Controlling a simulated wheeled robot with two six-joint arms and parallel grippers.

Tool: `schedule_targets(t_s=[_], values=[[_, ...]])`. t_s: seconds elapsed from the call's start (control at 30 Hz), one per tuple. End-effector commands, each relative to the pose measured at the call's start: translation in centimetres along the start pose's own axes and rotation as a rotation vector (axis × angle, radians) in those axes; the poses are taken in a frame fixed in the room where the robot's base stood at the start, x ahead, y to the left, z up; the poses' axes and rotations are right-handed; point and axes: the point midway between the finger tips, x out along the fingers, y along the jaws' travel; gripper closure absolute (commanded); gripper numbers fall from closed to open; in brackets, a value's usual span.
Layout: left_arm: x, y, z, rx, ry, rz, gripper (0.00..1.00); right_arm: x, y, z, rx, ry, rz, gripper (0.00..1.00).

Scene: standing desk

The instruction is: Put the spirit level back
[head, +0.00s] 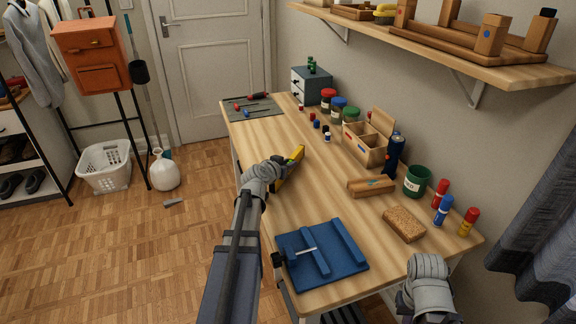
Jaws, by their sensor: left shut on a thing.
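The yellow spirit level (291,171) is over the left half of the desk, tilted in the picture. My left gripper (282,165) is shut on it, and the fingers hide part of it. I cannot tell whether the level touches the desk top. My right gripper (428,272) is at the desk's near right corner, beside the front edge and apart from the level. Its fingers do not show clearly.
The wooden desk (262,142) has a grey tool mat (262,113) at its far end. A blue plate fixture (347,262), cork block (404,224), wooden holder (371,187), green cup (417,181) and compartment box (365,151) stand nearer. A wall shelf (440,65) overhangs the back.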

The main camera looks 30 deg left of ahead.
Motion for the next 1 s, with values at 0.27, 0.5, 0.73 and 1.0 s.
schedule_targets(t_s=[0.27, 0.5, 0.73, 1.0], values=[[0.1, 0.0, 0.2, 0.0, 0.0, 0.0, 0.5, 0.2, 0.0, 0.0, 0.0, 0.0, 0.0, 1.0], [0.1, 0.0, 0.2, 0.0, 0.0, 0.0, 0.44, 0.2, 0.0, 0.0, 0.0, 0.0, 0.0, 1.0], [-1.7, 0.0, -0.3, -0.001, 0.0, -0.002, 0.44, -0.9, 0.1, 0.1, 0.0, 0.0, 0.0, 1.0], [-7.4, 0.1, -0.3, -0.002, 0.0, -0.002, 0.44, -3.1, 0.3, 0.2, 0.0, 0.0, 0.0, 1.0]])
